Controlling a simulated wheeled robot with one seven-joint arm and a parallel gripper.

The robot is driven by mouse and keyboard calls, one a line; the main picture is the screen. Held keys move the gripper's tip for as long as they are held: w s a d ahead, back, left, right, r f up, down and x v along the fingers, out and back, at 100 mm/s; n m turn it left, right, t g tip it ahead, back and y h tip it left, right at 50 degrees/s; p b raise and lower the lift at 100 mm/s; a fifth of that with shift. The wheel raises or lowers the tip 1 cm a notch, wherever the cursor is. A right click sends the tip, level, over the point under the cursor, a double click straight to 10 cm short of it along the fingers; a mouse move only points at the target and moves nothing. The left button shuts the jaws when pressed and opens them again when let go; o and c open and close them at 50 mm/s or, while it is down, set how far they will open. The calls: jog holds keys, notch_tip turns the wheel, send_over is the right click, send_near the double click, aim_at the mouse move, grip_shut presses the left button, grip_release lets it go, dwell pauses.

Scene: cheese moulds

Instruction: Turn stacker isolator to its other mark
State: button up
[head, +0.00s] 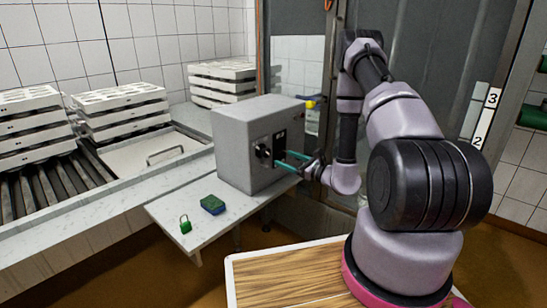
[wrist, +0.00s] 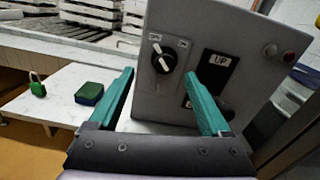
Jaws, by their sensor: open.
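The stacker isolator is a black rotary knob (wrist: 163,59) with a white pointer line on the front of a grey box (wrist: 215,20). The pointer seems to lean to the upper left, toward the left of two small marks above the knob; the marks are too small to read. The knob also shows in the head view (head: 263,152). My gripper (wrist: 160,76) is open and empty. Its two teal fingers point at the panel, with the knob framed between them but beyond their tips. My gripper also shows just right of the knob in the head view (head: 281,159).
Right of the knob is a black plate labelled "UP" (wrist: 218,65), partly behind my right finger, and a red button (wrist: 289,55). A green padlock (head: 185,224) and a green-and-blue block (head: 213,204) lie on the shelf (head: 170,208). White mould stacks (head: 122,108) stand behind.

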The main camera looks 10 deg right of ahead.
aim_at(268, 153)
jog(key=shift+m+h, duration=0.3)
jog(key=shift+h, duration=0.3)
jog(key=x, duration=0.3)
jog(key=f+x, duration=0.1)
jog(key=x, duration=0.6)
jog(key=shift+w+d+f, duration=0.15)
jog(key=shift+w+d, duration=0.1)
jog(key=shift+d, duration=0.15)
grip_shut()
